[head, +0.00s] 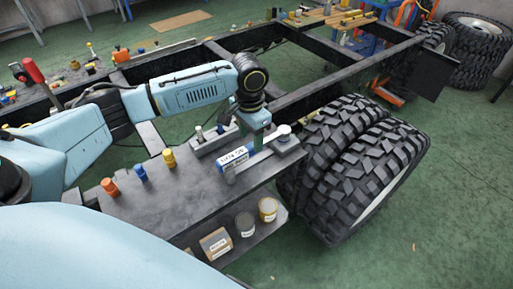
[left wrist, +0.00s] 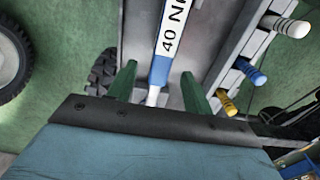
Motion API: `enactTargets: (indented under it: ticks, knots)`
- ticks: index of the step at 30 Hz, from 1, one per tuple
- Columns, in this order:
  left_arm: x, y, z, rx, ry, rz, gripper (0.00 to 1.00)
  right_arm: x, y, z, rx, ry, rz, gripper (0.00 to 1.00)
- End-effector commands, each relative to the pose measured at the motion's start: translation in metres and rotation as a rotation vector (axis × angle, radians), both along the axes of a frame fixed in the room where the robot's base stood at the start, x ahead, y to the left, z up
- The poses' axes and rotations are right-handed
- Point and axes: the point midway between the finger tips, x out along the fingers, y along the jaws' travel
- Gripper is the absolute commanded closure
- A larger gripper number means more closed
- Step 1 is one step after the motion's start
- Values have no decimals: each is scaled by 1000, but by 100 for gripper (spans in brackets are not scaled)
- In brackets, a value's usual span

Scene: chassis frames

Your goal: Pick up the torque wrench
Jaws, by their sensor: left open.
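The torque wrench (head: 232,159) has a blue and white body with a "40 N" style label, and lies on the grey bench top. In the left wrist view the torque wrench (left wrist: 171,30) runs from the top edge down toward my jaws, ending in a narrow pale shaft. My left gripper (head: 254,136) points down over the bench by the wrench's far end. In the left wrist view the green fingers of my left gripper (left wrist: 157,86) are open, one on each side of the wrench line, with no visible contact. My right gripper is out of view.
Orange (head: 110,187), blue (head: 141,173) and yellow (head: 169,158) handles stand on the bench. A grey rail with capped tools (left wrist: 252,73) lies beside the wrench. Cans (head: 268,209) and a box (head: 216,243) sit on a lower shelf. Large tyres (head: 365,165) stand close right.

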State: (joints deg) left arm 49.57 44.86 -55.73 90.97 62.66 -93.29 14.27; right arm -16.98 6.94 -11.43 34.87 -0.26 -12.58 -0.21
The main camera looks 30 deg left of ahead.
Motion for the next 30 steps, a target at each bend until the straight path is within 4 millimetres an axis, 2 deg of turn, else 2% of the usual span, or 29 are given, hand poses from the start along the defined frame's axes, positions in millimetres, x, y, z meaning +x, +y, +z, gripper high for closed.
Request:
enactTargets:
  ticks: [3,7,10,17,28,30]
  knots:
    - [-3,4,-22,2,3,1,49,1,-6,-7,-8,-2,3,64]
    - [-4,4,-39,1,2,0,49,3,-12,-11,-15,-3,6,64]
    - [-4,4,-44,2,1,0,49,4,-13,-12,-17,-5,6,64]
    - [-4,4,-44,2,0,0,49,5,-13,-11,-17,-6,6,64]
    - [-4,4,-44,1,1,0,98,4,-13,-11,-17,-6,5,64]
    - [-4,4,-44,1,1,0,100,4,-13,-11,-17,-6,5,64]
